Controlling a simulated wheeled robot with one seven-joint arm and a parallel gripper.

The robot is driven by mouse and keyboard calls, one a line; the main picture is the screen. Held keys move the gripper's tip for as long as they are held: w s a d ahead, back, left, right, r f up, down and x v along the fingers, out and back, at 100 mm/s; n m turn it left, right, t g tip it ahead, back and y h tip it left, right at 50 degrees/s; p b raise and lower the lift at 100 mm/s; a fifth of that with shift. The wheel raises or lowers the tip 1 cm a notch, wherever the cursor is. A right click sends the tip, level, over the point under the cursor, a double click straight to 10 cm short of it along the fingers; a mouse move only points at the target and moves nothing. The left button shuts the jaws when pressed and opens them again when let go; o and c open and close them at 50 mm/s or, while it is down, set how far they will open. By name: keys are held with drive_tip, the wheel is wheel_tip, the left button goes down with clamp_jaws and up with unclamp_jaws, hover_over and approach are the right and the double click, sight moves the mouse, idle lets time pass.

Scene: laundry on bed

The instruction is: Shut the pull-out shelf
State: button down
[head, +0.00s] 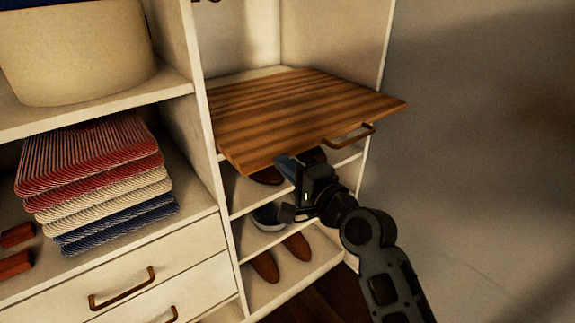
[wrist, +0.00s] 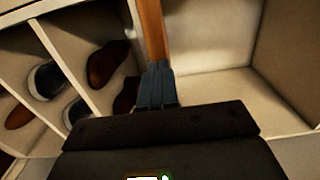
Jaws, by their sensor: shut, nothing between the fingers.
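The pull-out shelf (head: 300,108) is a striped brown wooden board that sticks out past the front of the white cabinet. Its bronze handle (head: 348,134) is on the front edge, toward the right. My gripper (head: 287,166) is shut and empty, with its blue-grey fingertips at or just below the shelf's front edge, left of the handle. In the wrist view the fingertips (wrist: 156,84) meet the end of the board (wrist: 152,30), seen edge-on. I cannot tell whether they touch it. The handle does not show in the wrist view.
Below the board, shoes (head: 267,262) stand on lower shelves, and they also show in the wrist view (wrist: 105,62). Folded striped cloths (head: 95,180) and drawers (head: 145,285) are to the left. A bare grey wall (head: 480,150) is on the right.

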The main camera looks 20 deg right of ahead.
sight(254, 136)
drive_tip(key=b+x, duration=0.1)
drive_tip(key=x, duration=1.1)
drive_tip(key=shift+f, duration=0.15)
drive_tip(key=shift+w+a, duration=0.1)
drive_tip(key=shift+w, duration=0.25)
drive_tip(key=shift+w+r, duration=0.1)
drive_tip(key=shift+r, duration=0.2)
